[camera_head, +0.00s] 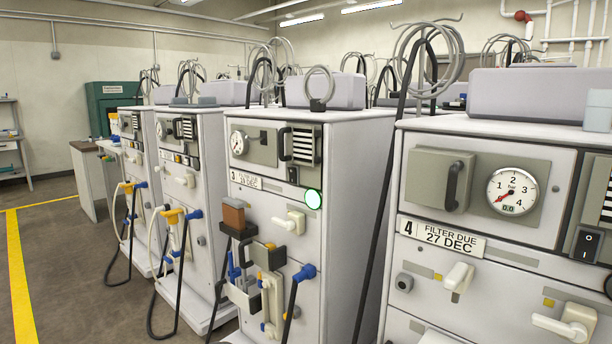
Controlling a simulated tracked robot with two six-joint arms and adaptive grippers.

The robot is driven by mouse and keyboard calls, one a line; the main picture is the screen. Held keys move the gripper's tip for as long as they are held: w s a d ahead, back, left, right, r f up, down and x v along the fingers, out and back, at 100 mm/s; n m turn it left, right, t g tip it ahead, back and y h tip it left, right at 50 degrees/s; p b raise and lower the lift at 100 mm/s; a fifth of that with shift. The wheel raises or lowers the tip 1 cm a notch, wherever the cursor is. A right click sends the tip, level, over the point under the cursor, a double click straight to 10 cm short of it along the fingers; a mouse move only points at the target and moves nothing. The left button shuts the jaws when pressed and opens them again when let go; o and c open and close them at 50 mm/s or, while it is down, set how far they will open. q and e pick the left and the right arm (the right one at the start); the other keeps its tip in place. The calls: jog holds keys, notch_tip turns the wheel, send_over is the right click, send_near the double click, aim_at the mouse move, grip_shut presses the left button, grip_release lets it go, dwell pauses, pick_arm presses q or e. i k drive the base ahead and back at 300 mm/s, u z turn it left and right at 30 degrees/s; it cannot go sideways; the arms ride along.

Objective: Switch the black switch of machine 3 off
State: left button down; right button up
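Machine 3 (350,160) stands in the middle of the row. Its label (244,179) reads 3, with a filter due date of 27 Dec. A small dark switch (292,175) sits on its front, right of the label; its position is too small to tell. Machine 3's gauge (238,143) and black door handle (284,144) are above the label. Neither of my grippers is in view.
Machine 4 (470,205) stands close at the right, with its own black rocker switch (587,245). Two more machines (185,190) stand to the left. Black hoses hang in front of several machines. Open floor (70,260) with a yellow line (18,270) lies at the left.

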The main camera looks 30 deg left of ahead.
aim_at(293, 173)
jog(key=z, duration=0.3)
jog(key=i, duration=0.95)
jog(key=u, duration=0.4)
